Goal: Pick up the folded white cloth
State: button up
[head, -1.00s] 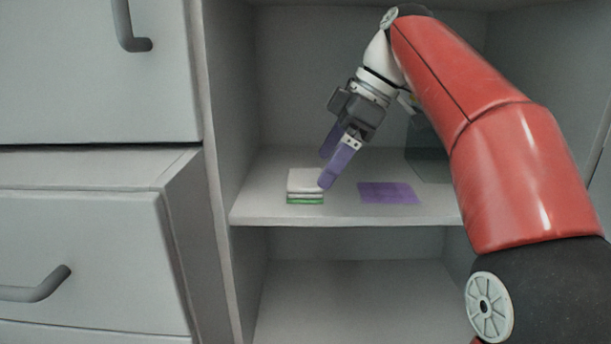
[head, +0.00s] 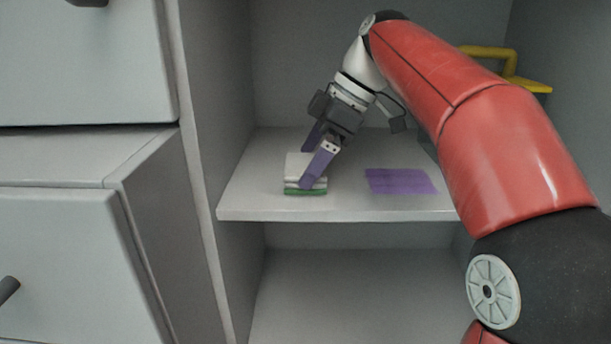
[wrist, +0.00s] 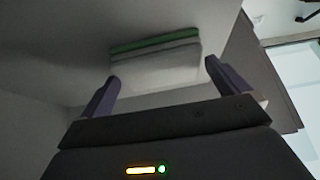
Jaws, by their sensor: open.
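The folded white cloth (head: 299,164) lies in a small stack on the cabinet shelf, with a green layer at its bottom. In the wrist view the cloth (wrist: 160,60) sits ahead, between the lines of the two fingers. My gripper (head: 308,160) is open, with purple fingers angled down at the cloth. In the head view the nearer finger overlaps the stack's right side. The wrist view shows both fingertips (wrist: 161,72) spread to about the stack's width, one at each side. I cannot tell whether they touch it. The far fingertip is partly hidden in the head view.
A flat purple mat (head: 400,181) lies on the shelf (head: 340,205) to the right. A yellow-handled object (head: 510,70) stands at the right, partly behind my arm. The cabinet's left wall (head: 225,100) is close to the cloth. Drawers (head: 60,250) stand at the left.

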jog(key=shift+a+f, duration=0.15)
jog(key=shift+f, duration=0.15)
jog(key=c, duration=0.7)
jog(key=shift+r, duration=0.15)
jog(key=shift+r, duration=0.55)
notch_tip(320, 180, up, 2)
jog(key=shift+p, duration=0.55)
jog(key=s+d+b, duration=0.2)
jog(key=s, duration=0.6)
jog(key=s+d+b, duration=0.2)
jog(key=s, duration=0.7)
jog(key=shift+s+d, duration=0.2)
jog(key=shift+d, duration=0.2)
jog(key=shift+r, duration=0.1)
